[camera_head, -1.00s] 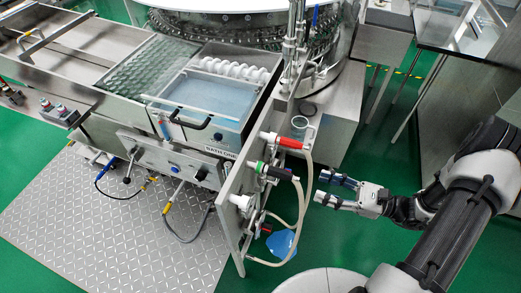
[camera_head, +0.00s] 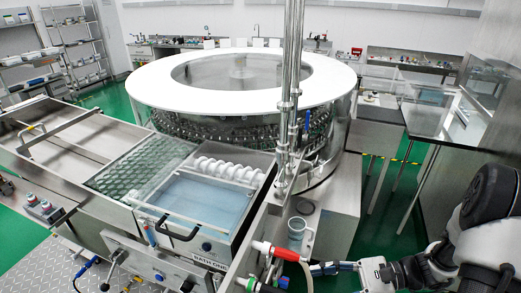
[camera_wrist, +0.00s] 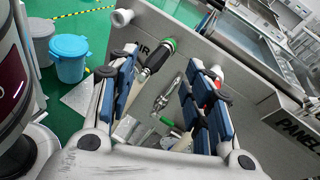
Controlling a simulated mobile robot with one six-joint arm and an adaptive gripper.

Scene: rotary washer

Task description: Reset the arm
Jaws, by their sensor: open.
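My gripper (camera_head: 335,267) is at the lower right of the head view, at the end of my bent arm. It is just right of the steel side panel with the red-handled valve (camera_head: 285,252). In the wrist view my gripper (camera_wrist: 168,85) has its two blue-padded fingers spread apart with nothing between them. Behind the fingers is the grey panel (camera_wrist: 240,112), with a green-and-black valve handle (camera_wrist: 158,55) and metal fittings. The fingers look apart from the panel, though the exact gap is hard to tell.
The round washer (camera_head: 240,70) with its white top stands at the centre back. A water bath (camera_head: 205,200) and conveyor are left of the panel. A glass-sided bench (camera_head: 440,120) stands at right. A blue bin (camera_wrist: 68,58) is on the green floor, which has free room.

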